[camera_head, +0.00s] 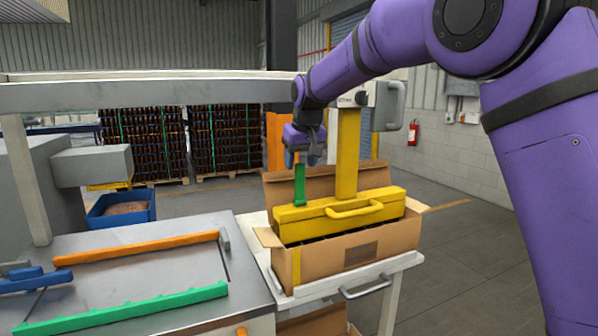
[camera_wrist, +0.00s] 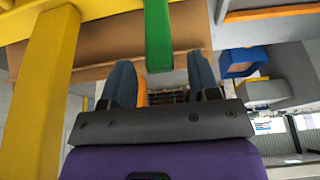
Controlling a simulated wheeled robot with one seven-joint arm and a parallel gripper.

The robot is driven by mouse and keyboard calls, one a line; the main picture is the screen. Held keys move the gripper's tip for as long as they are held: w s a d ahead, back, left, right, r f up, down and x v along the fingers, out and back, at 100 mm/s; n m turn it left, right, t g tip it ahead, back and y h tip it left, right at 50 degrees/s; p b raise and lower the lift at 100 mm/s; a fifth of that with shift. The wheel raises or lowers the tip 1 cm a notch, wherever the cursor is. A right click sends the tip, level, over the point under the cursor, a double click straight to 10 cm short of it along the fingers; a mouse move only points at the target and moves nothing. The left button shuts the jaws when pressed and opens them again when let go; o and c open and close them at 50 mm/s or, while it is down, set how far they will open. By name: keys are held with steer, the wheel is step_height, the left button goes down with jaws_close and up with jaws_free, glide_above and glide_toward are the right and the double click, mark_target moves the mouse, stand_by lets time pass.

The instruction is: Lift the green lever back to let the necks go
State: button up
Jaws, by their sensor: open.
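The green lever (camera_head: 300,184) stands upright at the left end of the yellow gripping head (camera_head: 345,213), beside its yellow column (camera_head: 347,150). The head sits in the top of an open cardboard box (camera_head: 352,252); the bottle necks are hidden beneath it. My gripper (camera_head: 305,155) is at the lever's upper end. In the wrist view, my gripper (camera_wrist: 160,75) is open, with one blue finger on each side of the green lever (camera_wrist: 158,35). A gap shows between the lever and each finger.
The box rests on a white cart (camera_head: 400,265) with a handle. A grey table (camera_head: 130,265) with orange and green rails is at left, with a blue bin (camera_head: 120,210) behind it. Stacked bottle pallets (camera_head: 145,145) stand farther back. Open floor lies right of the cart.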

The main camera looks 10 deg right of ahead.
steer(key=v, duration=0.6)
steer(key=shift+s+r, duration=0.15)
steer(key=shift+r, duration=0.2)
steer(key=shift+d, duration=0.1)
steer(key=s+d+r+m, duration=0.2)
steer(key=s+d+r, duration=0.1)
steer(key=s+d, duration=1.5)
steer(key=s+d+f, duration=0.1)
steer(key=s+f, duration=0.2)
steer(key=s, duration=0.5)
steer(key=s+d+f+m+t, duration=0.1)
steer(key=s+f, duration=0.3)
steer(key=s, duration=0.3)
steer(key=s+d+f+h, duration=0.1)
steer(key=s+f, duration=0.2)
steer(key=s, duration=0.5)
steer(key=shift+s+d+f+m+t, duration=0.3)
steer(key=shift+d+f, duration=0.05)
steer(key=shift+d, duration=0.05)
